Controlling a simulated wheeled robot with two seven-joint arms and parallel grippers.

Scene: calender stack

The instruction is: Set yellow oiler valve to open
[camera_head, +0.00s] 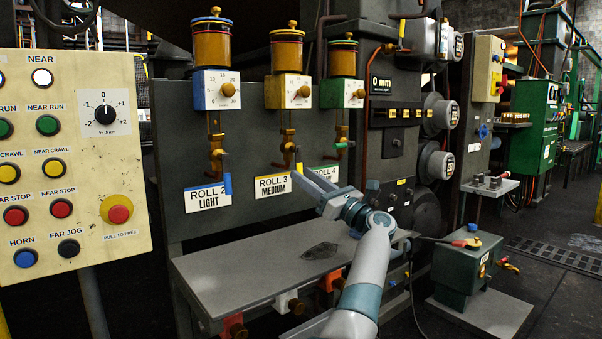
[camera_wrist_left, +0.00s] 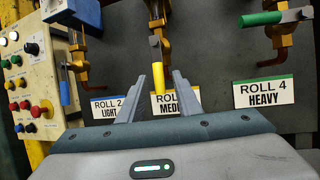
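The yellow oiler valve's handle (camera_head: 299,168) hangs down from its brass fitting above the "ROLL 3 MEDIUM" label (camera_head: 272,187). In the left wrist view the yellow handle (camera_wrist_left: 158,78) points straight down and appears between my fingers. My left gripper (camera_head: 303,176) is open and empty, its fingers pointing at the panel close to this handle. In the left wrist view the two grey fingers of the gripper (camera_wrist_left: 160,88) stand well apart. I cannot tell whether they touch the handle. My right gripper is not in view.
A blue valve handle (camera_wrist_left: 64,86) hangs down at left; a green one (camera_wrist_left: 275,18) lies about level at right. Oil cups top the blue, yellow and green dial boxes (camera_head: 217,90). A grey shelf (camera_head: 245,265) juts out below. A button panel (camera_head: 75,160) stands left.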

